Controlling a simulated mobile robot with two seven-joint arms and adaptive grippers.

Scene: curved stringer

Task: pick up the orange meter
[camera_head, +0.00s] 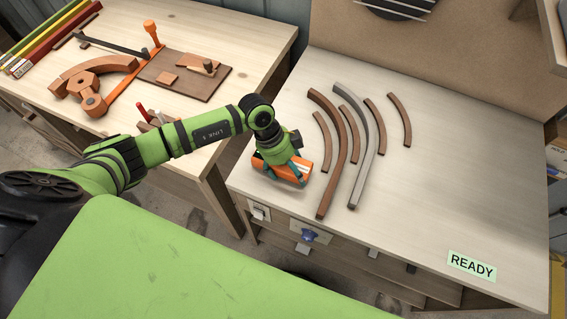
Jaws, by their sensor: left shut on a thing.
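The orange meter (272,172) is a small orange box with a pale top face. It is at the near left edge of the right-hand bench, at the end of my left arm. My left gripper (291,172) is shut on it, with teal fingers against its sides. Whether the meter touches the bench top or is just above it I cannot tell. The wrist hides part of its far side. My right gripper is not in view.
Several curved strips, brown and one grey (369,150), lie on the bench (440,190) right of the meter. A READY label (472,265) is at the front right. The left bench (215,45) holds a clamp jig and wooden parts. The bench's right side is clear.

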